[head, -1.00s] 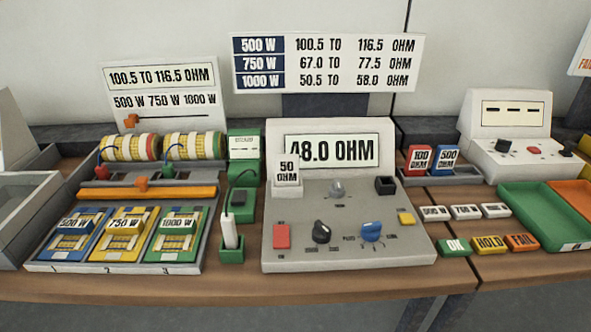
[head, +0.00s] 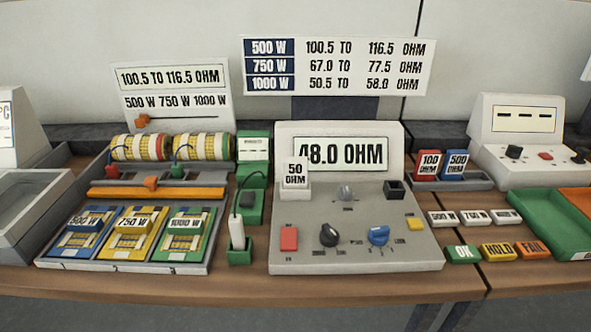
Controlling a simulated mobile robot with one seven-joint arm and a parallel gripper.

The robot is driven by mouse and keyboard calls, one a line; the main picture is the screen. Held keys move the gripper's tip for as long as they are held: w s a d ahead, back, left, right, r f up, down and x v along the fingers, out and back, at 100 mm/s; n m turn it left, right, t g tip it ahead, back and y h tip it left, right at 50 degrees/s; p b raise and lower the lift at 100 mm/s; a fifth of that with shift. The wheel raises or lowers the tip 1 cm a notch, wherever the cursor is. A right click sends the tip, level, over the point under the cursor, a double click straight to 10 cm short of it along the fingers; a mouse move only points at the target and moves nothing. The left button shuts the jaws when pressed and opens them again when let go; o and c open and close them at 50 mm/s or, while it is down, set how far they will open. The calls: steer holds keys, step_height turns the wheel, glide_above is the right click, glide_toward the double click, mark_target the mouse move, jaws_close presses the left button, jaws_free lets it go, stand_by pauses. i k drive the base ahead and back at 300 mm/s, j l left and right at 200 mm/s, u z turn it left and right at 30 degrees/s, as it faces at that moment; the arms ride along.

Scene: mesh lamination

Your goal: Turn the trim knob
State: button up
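The grey meter box (head: 300,258) stands at the middle of the bench, and its screen (head: 341,155) reads 48.0 OHM. Its sloped panel carries three knobs: a grey one (head: 345,193) near the top, a black one (head: 329,235) at lower middle and a blue one (head: 378,235) at lower right. Their small labels are too blurred to read, so I cannot tell which is the trim knob. A block marked 50 OHM (head: 295,173) sits at the panel's upper left. My gripper is not in view.
A red button (head: 288,239) and a yellow button (head: 415,223) flank the knobs. A white probe (head: 237,233) stands upright in a green holder left of the meter. OK, HOLD and FAIL blocks (head: 498,252) lie to the right. The space before the panel looks clear.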

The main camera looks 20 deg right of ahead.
mark_target(345, 193)
steer(key=i+l+z, duration=0.2)
steer(key=z, duration=0.15)
steer(key=i+l+z, duration=0.15)
steer(key=z, duration=0.2)
steer(key=i+l+z, duration=0.1)
steer(key=i+z, duration=0.25)
